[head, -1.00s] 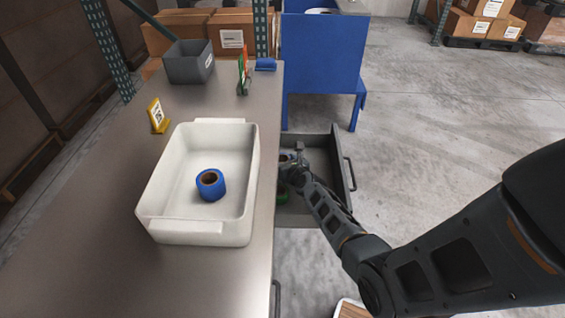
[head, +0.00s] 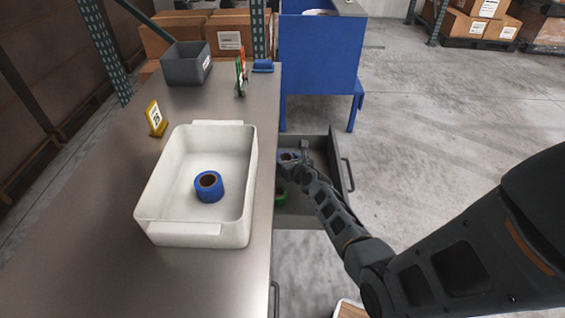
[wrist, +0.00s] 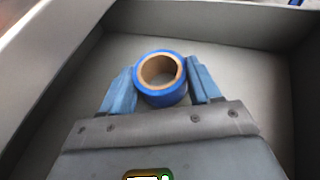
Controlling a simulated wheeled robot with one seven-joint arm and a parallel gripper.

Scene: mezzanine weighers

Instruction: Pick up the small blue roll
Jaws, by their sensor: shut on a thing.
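A small blue roll (wrist: 162,96) with a tan cardboard core sits between the fingers of my gripper (wrist: 160,84) in the wrist view. The gripper is shut on it, one blue finger on each side, inside the open drawer (head: 328,190). In the head view the held roll (head: 287,156) is partly hidden by my gripper (head: 290,161). Whether it touches the drawer floor is hard to tell. Another blue roll (head: 209,188) sits in the white tray (head: 186,229) on the bench.
A green thing (head: 281,196) lies in the drawer, partly hidden by my arm. The metal bench (head: 110,240) also carries a grey bin (head: 186,66) and a yellow sign (head: 156,120). The drawer walls surround my gripper. Open floor lies to the right.

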